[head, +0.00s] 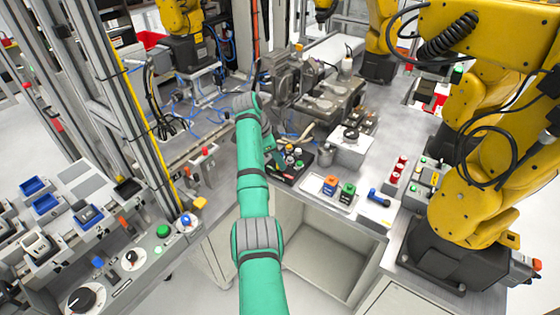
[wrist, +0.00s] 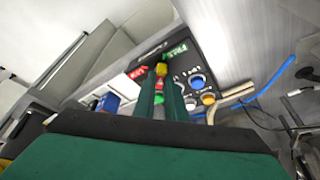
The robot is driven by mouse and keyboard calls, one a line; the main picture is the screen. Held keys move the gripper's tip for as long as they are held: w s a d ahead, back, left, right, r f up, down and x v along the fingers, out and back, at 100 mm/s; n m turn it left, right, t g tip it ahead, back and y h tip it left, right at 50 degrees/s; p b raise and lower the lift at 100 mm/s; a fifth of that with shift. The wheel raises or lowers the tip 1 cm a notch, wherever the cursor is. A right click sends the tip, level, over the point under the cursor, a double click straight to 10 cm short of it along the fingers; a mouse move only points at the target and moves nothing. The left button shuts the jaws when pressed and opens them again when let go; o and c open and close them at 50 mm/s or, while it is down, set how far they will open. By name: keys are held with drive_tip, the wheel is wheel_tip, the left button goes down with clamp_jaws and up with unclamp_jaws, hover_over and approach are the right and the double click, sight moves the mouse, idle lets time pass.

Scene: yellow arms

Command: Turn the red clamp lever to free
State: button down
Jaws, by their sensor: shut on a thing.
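My gripper (wrist: 160,92) reaches down to a dark panel (wrist: 195,62). Its two green fingers are closed around the red clamp lever (wrist: 160,83), of which a small red part shows between them. A yellow piece (wrist: 162,69) shows just past the fingertips. The lever's exact angle is hard to tell. In the head view my gripper (head: 270,146) is at the panel's left end, and I cannot make out the lever there.
Blue (wrist: 197,82) and yellow (wrist: 208,99) knobs sit close to the right of the fingers. A blue cable (wrist: 270,90) crosses the table. In the head view, a tray with orange (head: 330,186) and green blocks stands to the right, and machinery (head: 325,95) stands behind.

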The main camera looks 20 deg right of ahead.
drive_tip(key=shift+w+r+m, duration=0.1)
drive_tip(key=shift+m, duration=0.2)
drive_tip(key=c, duration=1.8)
unclamp_jaws()
drive_tip(key=v, duration=1)
drive_tip(key=shift+r, duration=0.35)
drive_tip(key=shift+w+a, duration=0.1)
